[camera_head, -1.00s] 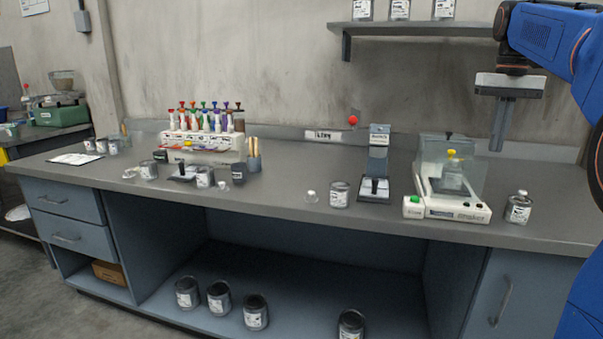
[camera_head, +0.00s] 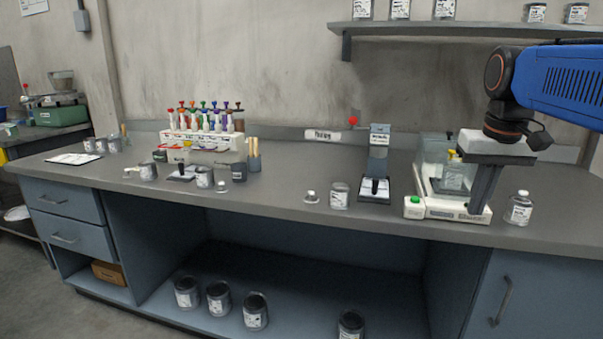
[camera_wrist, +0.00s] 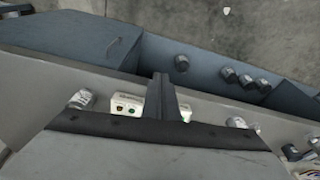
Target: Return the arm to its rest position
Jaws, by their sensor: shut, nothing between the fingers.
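My blue arm (camera_head: 565,85) reaches in from the right edge in the head view. My gripper (camera_head: 477,208) points down with its fingers together and nothing between them. In the picture it overlaps the right side of the white shaker (camera_head: 455,212), and I cannot tell the exact gap. The wrist view shows the shut fingers (camera_wrist: 161,85) over the bench, with the shaker's panel (camera_wrist: 125,105) partly hidden behind them.
A jar (camera_head: 519,208) stands just right of the shaker. A can (camera_head: 339,196) and a grey stand device (camera_head: 376,170) are to its left. A wall shelf (camera_head: 450,28) with cans is above. The bench's (camera_head: 290,190) middle is largely clear.

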